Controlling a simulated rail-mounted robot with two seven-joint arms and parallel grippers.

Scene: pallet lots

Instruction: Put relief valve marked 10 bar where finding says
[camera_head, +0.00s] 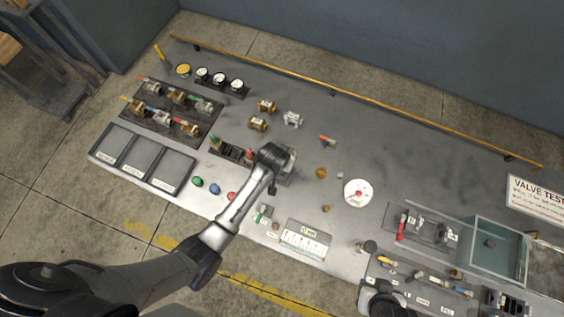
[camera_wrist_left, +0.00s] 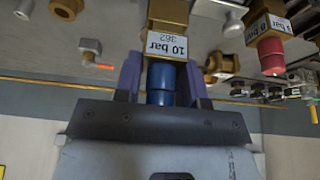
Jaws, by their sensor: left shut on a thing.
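My left gripper (camera_wrist_left: 160,80) is shut on a relief valve with a brass body (camera_wrist_left: 168,15) and a blue cap (camera_wrist_left: 161,82). Its white label reads "10 bar" and "362". In the head view my left gripper (camera_head: 274,160) is over the bench's middle left, and the held valve is hidden under it. Three grey trays (camera_head: 143,160) with front labels too small to read lie at the bench's left front. A dark end part of what looks like my right arm shows at the bottom edge; its fingers cannot be made out.
A rack (camera_head: 172,107) of several valves stands behind the trays. Red-capped valves (camera_wrist_left: 270,55) stand nearby.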

